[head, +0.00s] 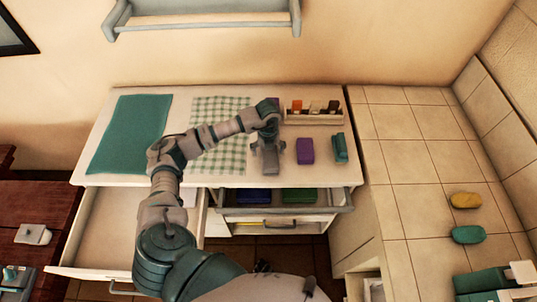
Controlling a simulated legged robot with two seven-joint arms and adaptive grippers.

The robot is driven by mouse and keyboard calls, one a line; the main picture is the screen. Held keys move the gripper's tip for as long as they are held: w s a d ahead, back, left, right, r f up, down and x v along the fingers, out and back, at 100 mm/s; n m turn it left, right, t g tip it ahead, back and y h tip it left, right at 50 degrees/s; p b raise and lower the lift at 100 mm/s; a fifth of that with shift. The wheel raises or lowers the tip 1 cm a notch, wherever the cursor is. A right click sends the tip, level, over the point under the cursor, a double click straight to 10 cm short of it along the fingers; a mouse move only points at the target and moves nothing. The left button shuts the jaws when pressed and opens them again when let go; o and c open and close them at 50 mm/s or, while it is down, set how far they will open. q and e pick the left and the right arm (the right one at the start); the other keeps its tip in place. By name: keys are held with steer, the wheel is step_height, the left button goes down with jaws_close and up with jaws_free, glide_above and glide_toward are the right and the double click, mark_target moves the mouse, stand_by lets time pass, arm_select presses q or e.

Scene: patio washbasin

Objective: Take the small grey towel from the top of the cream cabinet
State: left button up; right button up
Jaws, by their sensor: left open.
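The cream cabinet (182,178) stands in front of me. My left gripper (268,150) is over its top, right of the green checked cloth, pointing down with its fingers apart. A grey shape (269,166) under and between the fingers looks like the small grey towel. The gripper hides most of it, and I cannot tell whether the fingers touch it. A purple folded piece (305,151) lies just right of the gripper, and a teal one (339,148) lies further right. My right gripper is not in view.
A teal cloth (128,135) and the checked cloth (220,110) lie left on the top. A small rack (314,117) stands behind. The left drawer (120,225) is open. An open middle drawer holds blue (254,196) and green (299,196) pieces. A tiled counter (415,165) adjoins right.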

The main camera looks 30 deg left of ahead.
arm_select(q)
steer(key=shift+f, duration=0.7)
steer(key=shift+w+f, duration=0.1)
steer(key=shift+f, duration=0.15)
steer(key=shift+d, duration=0.25)
steer(key=shift+c, duration=0.7)
steer(key=shift+r, duration=0.1)
steer(key=c, duration=1.1)
steer(key=shift+a, duration=0.1)
